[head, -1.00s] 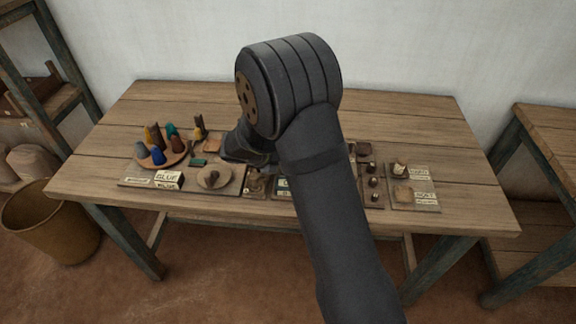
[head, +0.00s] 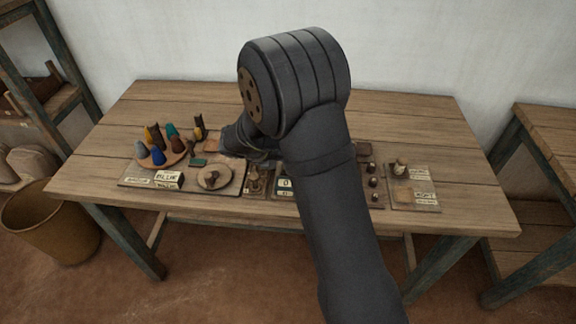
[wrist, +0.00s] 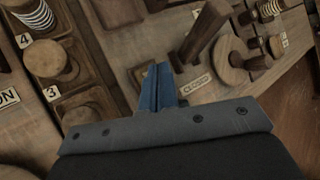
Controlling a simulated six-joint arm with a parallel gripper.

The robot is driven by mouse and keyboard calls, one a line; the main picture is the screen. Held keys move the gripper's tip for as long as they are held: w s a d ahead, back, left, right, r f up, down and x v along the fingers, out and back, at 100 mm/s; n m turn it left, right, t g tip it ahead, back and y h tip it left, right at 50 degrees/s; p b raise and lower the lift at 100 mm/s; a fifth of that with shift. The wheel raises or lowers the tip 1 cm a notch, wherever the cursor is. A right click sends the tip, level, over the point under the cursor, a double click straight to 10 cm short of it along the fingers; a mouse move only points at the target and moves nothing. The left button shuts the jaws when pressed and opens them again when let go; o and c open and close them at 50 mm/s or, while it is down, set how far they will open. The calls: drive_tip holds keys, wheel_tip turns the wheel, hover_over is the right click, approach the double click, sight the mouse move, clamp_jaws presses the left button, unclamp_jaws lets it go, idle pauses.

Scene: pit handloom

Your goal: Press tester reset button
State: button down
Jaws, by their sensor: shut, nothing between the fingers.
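My gripper (wrist: 158,88) shows in the wrist view with its two blue fingers shut together and nothing between them. It hangs over a wooden panel, beside a small "CLOSED" label (wrist: 197,83) and a slanted wooden lever (wrist: 203,32). Round wooden pegs stand near the "3" label (wrist: 51,92) and the "4" label (wrist: 23,41). In the head view my arm hides part of the panels, including the fingertips. A white "0" display (head: 285,184) shows just left of the arm. I cannot tell which part is the tester reset button.
The wooden table (head: 400,115) holds a round tray (head: 178,158) of coloured cones at left, a "BLUE" card (head: 168,177) and a round disc (head: 213,187) with a knob. Several dark knobs (head: 373,182) and a board (head: 427,205) lie right of the arm. The table's back is clear.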

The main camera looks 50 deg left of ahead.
drive_tip(key=shift+r, duration=2.5)
drive_tip(key=shift+f, duration=0.1)
drive_tip(key=shift+r, duration=2)
